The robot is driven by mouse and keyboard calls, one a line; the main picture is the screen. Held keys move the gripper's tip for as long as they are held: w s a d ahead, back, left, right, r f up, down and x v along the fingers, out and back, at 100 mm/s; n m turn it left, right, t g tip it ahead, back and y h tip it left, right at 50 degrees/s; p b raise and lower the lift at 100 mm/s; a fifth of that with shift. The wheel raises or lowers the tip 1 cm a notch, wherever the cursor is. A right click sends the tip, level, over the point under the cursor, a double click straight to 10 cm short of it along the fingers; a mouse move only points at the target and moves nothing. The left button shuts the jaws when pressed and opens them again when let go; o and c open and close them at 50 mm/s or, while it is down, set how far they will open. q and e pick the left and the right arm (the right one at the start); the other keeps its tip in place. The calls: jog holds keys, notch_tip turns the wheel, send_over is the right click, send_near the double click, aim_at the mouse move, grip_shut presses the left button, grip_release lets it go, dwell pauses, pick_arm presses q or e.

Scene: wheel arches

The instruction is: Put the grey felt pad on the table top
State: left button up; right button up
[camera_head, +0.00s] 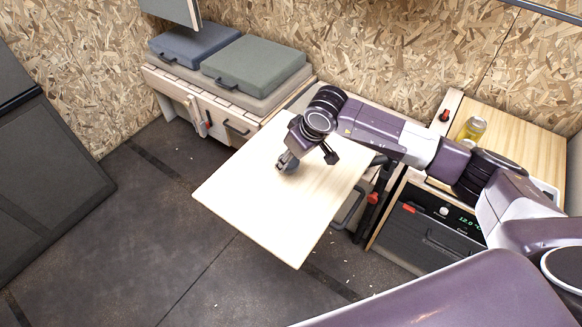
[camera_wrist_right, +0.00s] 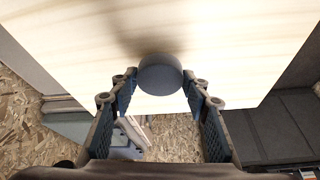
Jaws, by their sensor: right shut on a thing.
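The grey felt pad (camera_wrist_right: 160,75) is a small round dark disc between the fingertips of my right gripper (camera_wrist_right: 160,84) in the right wrist view. My right gripper (camera_head: 287,163) is shut on it, over the pale wooden table top (camera_head: 298,235) in the head view. The pad also shows beside the fingers in the head view (camera_head: 292,168), partly hidden by them. A soft shadow lies on the table top (camera_wrist_right: 230,40) by the pad. I cannot tell whether the pad touches the wood. My left gripper is not in view.
Most of the table top around my gripper is bare. A bench with grey cushions (camera_head: 253,64) stands behind it. At the right, a wooden counter (camera_head: 515,130) carries a yellow can (camera_head: 471,130) above a dark appliance (camera_head: 432,232). Dark floor (camera_head: 150,220) lies open at the left.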

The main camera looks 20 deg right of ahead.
aim_at(293, 164)
notch_tip(293, 164, down, 2)
jog(key=shift+f+b, duration=0.1)
jog(key=shift+b, duration=0.2)
jog(key=shift+f, duration=0.3)
jog(key=shift+w+a, duration=0.1)
jog(key=o, duration=0.9)
jog(key=shift+f, duration=0.1)
